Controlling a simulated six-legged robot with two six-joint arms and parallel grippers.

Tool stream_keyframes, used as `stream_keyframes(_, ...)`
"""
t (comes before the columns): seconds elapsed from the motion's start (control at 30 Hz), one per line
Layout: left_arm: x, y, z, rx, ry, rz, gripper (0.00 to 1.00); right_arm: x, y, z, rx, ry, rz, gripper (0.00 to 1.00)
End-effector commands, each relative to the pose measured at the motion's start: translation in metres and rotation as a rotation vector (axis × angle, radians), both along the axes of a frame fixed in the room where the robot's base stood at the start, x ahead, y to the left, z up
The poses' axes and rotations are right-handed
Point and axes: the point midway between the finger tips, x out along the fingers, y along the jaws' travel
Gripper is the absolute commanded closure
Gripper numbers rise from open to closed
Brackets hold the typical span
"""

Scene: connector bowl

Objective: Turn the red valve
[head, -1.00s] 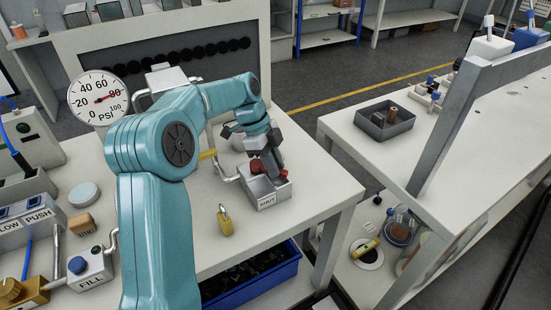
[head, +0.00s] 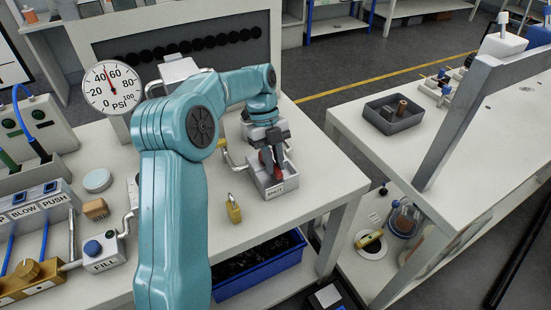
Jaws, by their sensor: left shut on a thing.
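The red valve (head: 267,159) sits on a small grey box (head: 279,189) labelled SHUT on the white bench. My left gripper (head: 271,164) reaches down over the box and is shut on the red valve's handle. Its fingers hide most of the handle, and only a narrow red part shows between them. The round PSI gauge (head: 112,90) at the left has its red needle near 40. My right gripper is not in view.
A yellow padlock (head: 233,210) stands on the bench just left of the box. A FILL box (head: 103,253) with a blue knob is at the lower left. A blue bin (head: 258,268) sits below the bench. A grey tray (head: 393,114) is on the right table.

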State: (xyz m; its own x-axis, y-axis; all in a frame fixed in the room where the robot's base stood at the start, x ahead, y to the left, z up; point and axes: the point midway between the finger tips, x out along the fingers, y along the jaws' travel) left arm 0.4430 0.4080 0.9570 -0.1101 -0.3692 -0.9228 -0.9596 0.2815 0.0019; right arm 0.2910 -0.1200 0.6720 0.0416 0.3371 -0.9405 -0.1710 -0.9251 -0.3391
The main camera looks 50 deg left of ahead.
Motion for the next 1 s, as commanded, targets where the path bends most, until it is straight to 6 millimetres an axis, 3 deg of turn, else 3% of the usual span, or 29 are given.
stream_keyframes(0.47, 0.001, 0.002, 0.005, 0.008, -0.014, -0.013, 1.00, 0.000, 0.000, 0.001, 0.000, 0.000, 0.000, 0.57)
stream_keyframes(0.5, 0.001, 0.002, 0.005, 0.009, -0.013, -0.012, 0.72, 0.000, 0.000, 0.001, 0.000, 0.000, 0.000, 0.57)
stream_keyframes(0.57, 0.001, 0.002, 0.004, 0.008, -0.012, -0.012, 0.55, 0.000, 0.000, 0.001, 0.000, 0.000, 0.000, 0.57)
stream_keyframes(0.87, 0.000, 0.002, 0.003, 0.003, -0.006, -0.011, 0.55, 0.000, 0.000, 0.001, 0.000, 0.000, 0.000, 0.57)
stream_keyframes(1.0, 0.002, 0.007, 0.016, 0.005, -0.007, -0.011, 0.55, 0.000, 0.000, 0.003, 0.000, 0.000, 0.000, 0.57)
